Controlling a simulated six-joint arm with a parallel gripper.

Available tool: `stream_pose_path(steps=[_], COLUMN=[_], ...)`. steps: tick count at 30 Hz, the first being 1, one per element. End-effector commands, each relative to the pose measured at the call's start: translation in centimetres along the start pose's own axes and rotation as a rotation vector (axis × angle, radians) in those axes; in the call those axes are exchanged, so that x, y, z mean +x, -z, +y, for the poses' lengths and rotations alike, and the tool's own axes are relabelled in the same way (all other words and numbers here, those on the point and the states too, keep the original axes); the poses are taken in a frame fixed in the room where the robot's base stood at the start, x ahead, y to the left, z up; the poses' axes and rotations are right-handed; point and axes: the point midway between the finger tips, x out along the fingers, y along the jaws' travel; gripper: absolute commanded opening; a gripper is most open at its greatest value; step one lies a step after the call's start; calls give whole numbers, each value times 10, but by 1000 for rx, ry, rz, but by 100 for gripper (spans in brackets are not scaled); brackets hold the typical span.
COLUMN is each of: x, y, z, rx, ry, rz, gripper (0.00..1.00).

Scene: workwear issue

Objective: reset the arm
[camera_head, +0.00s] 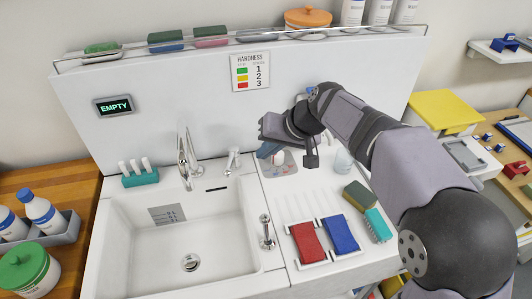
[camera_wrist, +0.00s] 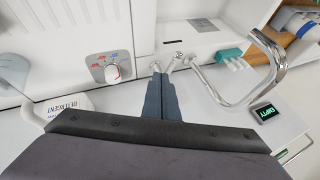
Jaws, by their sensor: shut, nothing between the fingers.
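My gripper (camera_head: 268,150) is raised over the back of the counter, just right of the sink, near the back panel. Its blue-grey fingers (camera_wrist: 158,78) lie side by side in the wrist view, shut with nothing between them. In the head view the fingers are small and partly hidden by my wrist. My arm reaches in from the lower right and is bent over the right side of the counter.
A sink (camera_head: 150,255) with a tall tap (camera_head: 186,160) is left of my gripper. A knob on a plate (camera_wrist: 112,71) is near the fingers. A red pad (camera_head: 307,243), a blue pad (camera_head: 339,233) and a sponge (camera_head: 358,195) lie in front. A clear glass (camera_head: 343,160) stands close right.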

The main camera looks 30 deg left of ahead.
Motion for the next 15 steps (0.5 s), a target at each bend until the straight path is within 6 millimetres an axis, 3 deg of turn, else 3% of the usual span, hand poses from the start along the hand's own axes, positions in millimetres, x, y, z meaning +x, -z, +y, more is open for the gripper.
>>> stream_pose_path(steps=[10, 15], x=[-4, -14], y=[-1, -14], z=[4, 38], rx=[5, 49], ry=[-6, -56], rz=[-2, -10], gripper=[0, 0])
